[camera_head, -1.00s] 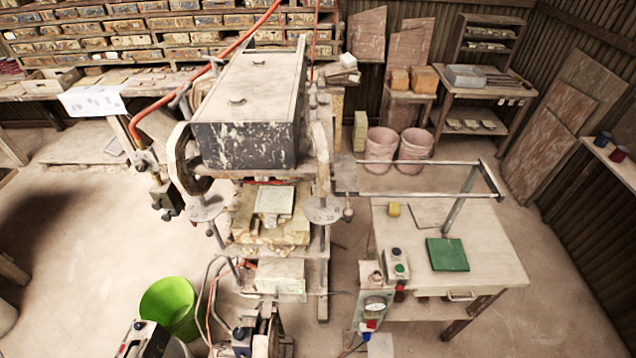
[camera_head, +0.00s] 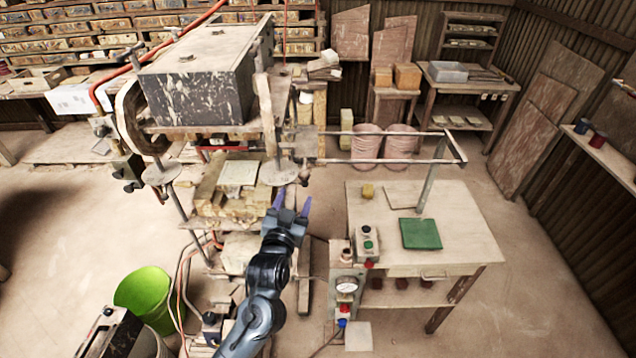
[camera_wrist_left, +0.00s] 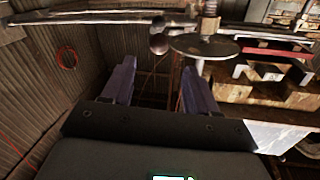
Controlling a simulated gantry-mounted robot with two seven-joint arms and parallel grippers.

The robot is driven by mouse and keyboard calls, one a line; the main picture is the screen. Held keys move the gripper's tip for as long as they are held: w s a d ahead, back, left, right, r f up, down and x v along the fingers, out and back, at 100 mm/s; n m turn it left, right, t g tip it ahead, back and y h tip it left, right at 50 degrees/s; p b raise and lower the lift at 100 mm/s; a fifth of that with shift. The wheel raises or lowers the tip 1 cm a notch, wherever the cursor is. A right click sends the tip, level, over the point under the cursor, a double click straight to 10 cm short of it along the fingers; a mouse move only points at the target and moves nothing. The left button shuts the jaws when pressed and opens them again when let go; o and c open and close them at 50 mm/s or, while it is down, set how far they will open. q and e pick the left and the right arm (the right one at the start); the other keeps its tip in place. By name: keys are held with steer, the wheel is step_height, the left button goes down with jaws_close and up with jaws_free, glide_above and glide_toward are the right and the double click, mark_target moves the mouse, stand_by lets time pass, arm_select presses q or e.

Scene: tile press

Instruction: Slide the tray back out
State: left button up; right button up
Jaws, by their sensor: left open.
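The press (camera_head: 195,85) stands left of centre in the head view, with a heavy dark-fronted block on top. Below it a pale square plate (camera_head: 239,173), which looks like the tray, lies on yellowish blocks (camera_head: 222,203). My left gripper (camera_head: 292,201) has its two purple fingers apart and empty, to the right of the blocks and apart from the plate. In the left wrist view its fingers (camera_wrist_left: 158,72) point toward a round metal disc (camera_wrist_left: 203,46) and ball knob (camera_wrist_left: 159,44) of the press. Wooden blocks (camera_wrist_left: 262,92) show at right there. My right gripper is out of view.
A metal bar frame (camera_head: 395,134) reaches out right of the press, above a side table (camera_head: 460,225) with a green tile (camera_head: 420,233). A control box (camera_head: 367,243) stands at the table's near left. A green bucket (camera_head: 146,295) and hoses are at lower left.

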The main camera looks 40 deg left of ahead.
mark_target(303, 178)
arm_select(q)
steer(key=p+x, duration=0.1)
steer(key=x, duration=0.7)
steer(key=shift+w+r+p, duration=0.15)
steer(key=shift+w+p, duration=0.1)
steer(key=shift+p, duration=0.15)
steer(key=shift+x, duration=0.9)
jaws_close()
